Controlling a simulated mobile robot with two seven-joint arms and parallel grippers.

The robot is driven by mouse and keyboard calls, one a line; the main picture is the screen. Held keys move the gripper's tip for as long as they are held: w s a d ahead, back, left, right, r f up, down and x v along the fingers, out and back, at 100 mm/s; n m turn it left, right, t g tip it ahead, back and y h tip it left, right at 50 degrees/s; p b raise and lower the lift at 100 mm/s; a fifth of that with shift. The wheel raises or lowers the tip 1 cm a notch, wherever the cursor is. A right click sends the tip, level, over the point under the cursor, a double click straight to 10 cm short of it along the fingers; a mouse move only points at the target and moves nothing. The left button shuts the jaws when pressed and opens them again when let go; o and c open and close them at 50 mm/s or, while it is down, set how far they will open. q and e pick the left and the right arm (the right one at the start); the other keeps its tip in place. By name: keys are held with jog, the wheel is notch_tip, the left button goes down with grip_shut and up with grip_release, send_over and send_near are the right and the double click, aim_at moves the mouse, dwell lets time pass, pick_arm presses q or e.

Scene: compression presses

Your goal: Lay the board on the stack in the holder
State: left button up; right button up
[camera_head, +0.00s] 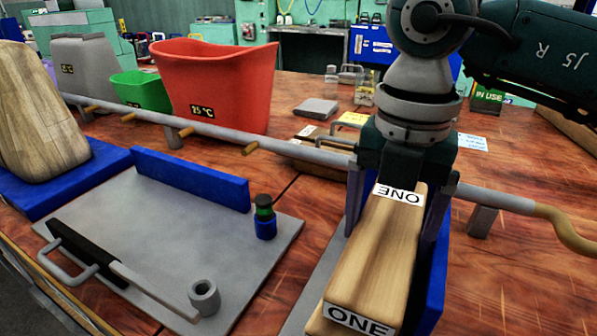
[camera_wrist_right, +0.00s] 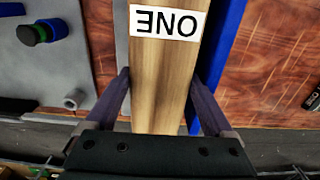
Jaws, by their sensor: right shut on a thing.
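The board (camera_head: 375,250) is pale wood with white "ONE" labels at its ends. My right gripper (camera_head: 394,215) is shut on it, with a purple-grey finger along each long side. The board also fills the middle of the right wrist view (camera_wrist_right: 160,85), between the fingers (camera_wrist_right: 160,100). The holder shows as a blue side wall (camera_head: 433,280) right of the board and a grey plate (camera_head: 322,283) left of it. A sliver of wood (camera_head: 314,326) shows under the board's near end; the rest of the stack is hidden. I cannot tell whether the board touches it. My left gripper is not in view.
A grey plate (camera_head: 140,225) with a blue bar, a lever handle and a green-blue knob (camera_head: 264,217) lies to the left. A grey pipe rail (camera_head: 290,150) with pegs crosses behind. Red (camera_head: 215,85) and green bins (camera_head: 142,90) stand beyond it. A wooden block (camera_head: 40,115) stands far left.

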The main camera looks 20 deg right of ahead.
jog(key=shift+f+b, duration=0.55)
jog(key=shift+f, duration=0.1)
dwell(0.3)
jog(key=o, duration=1.4)
jog(key=shift+r, duration=0.4)
notch_tip(320, 180, up, 9)
jog(key=shift+r+p, duration=0.1)
jog(key=shift+p, duration=0.4)
jog(key=shift+a, duration=0.1)
